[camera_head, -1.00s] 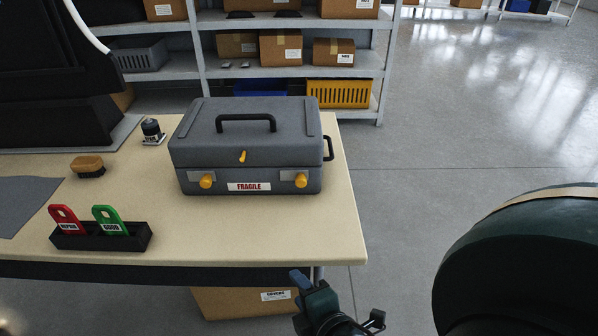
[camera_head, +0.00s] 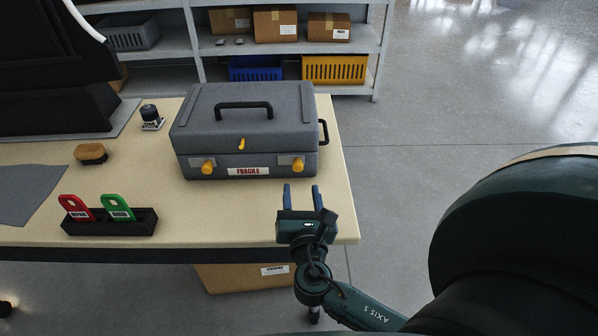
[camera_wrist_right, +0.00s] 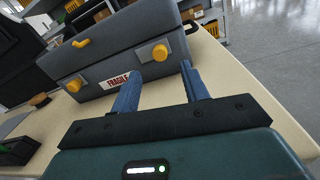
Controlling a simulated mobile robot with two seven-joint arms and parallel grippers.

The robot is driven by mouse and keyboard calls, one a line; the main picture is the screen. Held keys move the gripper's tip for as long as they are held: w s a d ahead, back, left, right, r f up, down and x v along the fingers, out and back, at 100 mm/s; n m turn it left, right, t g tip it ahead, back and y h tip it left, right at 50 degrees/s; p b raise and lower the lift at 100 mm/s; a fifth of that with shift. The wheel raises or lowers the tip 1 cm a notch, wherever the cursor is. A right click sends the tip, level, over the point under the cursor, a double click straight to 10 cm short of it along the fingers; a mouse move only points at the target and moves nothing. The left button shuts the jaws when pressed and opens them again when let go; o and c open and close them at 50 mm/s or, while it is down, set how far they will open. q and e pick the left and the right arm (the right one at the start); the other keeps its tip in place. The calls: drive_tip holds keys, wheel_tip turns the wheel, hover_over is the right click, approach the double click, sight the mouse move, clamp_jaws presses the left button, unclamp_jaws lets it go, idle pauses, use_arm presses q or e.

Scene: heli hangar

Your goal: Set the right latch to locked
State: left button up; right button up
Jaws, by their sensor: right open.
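A grey case (camera_head: 245,125) with a black top handle stands closed on the table (camera_head: 200,215). Its front has a yellow right latch knob (camera_head: 298,164), a yellow left latch knob (camera_head: 208,165), a small yellow central catch (camera_head: 242,144) and a FRAGILE label. My right gripper (camera_head: 301,192) is open and empty, just in front of the right latch and apart from it. In the right wrist view, the right latch (camera_wrist_right: 159,53) shows beyond and between the blue fingers (camera_wrist_right: 158,80). My left gripper is not in view.
A black holder (camera_head: 110,222) with a red tag and a green tag stands at the table's front left. A brush (camera_head: 91,153) and a small black-topped device (camera_head: 151,117) sit left of the case. Shelves with boxes stand behind. The floor at right is clear.

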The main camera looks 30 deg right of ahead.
sight(298, 169)
drive_tip(key=x, duration=0.6)
drive_tip(key=shift+w+d, duration=0.25)
drive_tip(key=shift+w, duration=0.1)
clamp_jaws()
